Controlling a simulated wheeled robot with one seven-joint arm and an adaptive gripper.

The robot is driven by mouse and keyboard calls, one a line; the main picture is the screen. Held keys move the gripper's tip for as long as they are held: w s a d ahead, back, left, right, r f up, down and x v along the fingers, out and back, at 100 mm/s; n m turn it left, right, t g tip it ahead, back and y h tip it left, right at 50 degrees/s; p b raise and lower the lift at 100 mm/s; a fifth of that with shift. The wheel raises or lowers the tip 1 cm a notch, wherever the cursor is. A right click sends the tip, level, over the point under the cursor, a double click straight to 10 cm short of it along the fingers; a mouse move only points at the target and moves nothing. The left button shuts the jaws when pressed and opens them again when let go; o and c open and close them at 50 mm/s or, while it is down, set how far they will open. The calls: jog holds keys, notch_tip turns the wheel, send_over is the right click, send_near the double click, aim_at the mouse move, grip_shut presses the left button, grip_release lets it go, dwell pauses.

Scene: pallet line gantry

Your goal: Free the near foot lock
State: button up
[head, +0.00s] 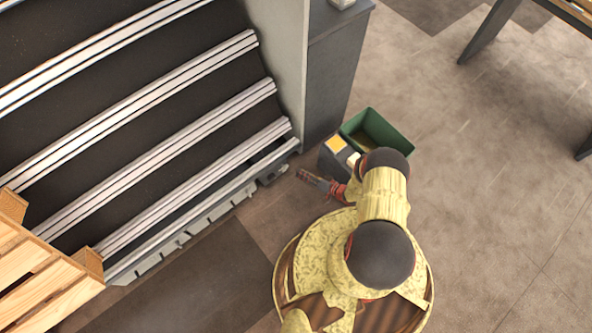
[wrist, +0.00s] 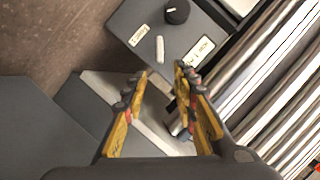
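My gripper (wrist: 160,84) is open and empty; its two yellow fingers stand apart in the wrist view. In the head view my gripper (head: 306,176) is low beside the right end of the conveyor. Ahead of the fingertips is a grey housing (wrist: 135,18) with a black round knob (wrist: 177,11), a short white bar (wrist: 159,49) and two small labels, too small to read surely. The fingers appear apart from the bar. I cannot tell which of these parts is the near foot lock. A dark fitting (head: 270,173) sits at the conveyor's end, left of my gripper.
Metal rollers or rails (wrist: 262,82) run close on the right in the wrist view. A green bin (head: 387,136) and a small grey box with a yellow top (head: 336,144) stand beside my arm. A wooden pallet (head: 42,285) lies at lower left.

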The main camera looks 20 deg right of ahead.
jog(key=shift+v, duration=1.45)
